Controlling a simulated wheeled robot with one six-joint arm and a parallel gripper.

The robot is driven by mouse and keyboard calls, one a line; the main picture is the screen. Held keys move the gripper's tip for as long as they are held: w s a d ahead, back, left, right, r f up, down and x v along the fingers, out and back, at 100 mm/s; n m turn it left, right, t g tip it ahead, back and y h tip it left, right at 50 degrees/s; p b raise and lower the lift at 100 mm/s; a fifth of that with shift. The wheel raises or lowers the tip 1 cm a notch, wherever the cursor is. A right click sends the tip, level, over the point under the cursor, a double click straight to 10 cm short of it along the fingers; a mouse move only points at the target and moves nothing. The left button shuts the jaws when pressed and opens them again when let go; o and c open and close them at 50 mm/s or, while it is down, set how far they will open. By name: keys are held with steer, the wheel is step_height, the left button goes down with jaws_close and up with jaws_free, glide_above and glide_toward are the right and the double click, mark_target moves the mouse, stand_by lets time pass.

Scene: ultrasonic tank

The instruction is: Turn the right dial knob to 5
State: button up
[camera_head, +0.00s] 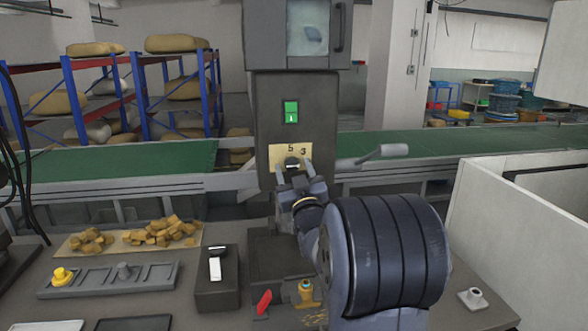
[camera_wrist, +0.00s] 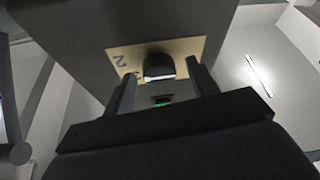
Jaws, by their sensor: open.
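The dial knob (camera_head: 292,163) is dark with a pale face and sits on a yellowish plate (camera_head: 275,152) on the front of a dark machine. The marks 5 and 3 show on the plate; only this one dial shows. My gripper (camera_head: 294,171) is open in front of the plate, a finger on each side of the knob. In the wrist view the knob (camera_wrist: 158,66) lies between the two fingertips (camera_wrist: 161,72), with a visible gap on both sides. A mark like a 2 shows on the plate (camera_wrist: 190,46) there. The knob's pointer direction is unclear.
A green switch (camera_head: 291,111) is above the plate. Below are a black box with a white rocker (camera_head: 215,266), a red lever (camera_head: 263,302) and a brass-coloured fitting (camera_head: 306,291). A green conveyor (camera_head: 420,143) runs behind. A white partition (camera_head: 510,225) stands at the right.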

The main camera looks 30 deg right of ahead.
steer(key=shift+c, duration=0.5)
steer(key=c, duration=0.9)
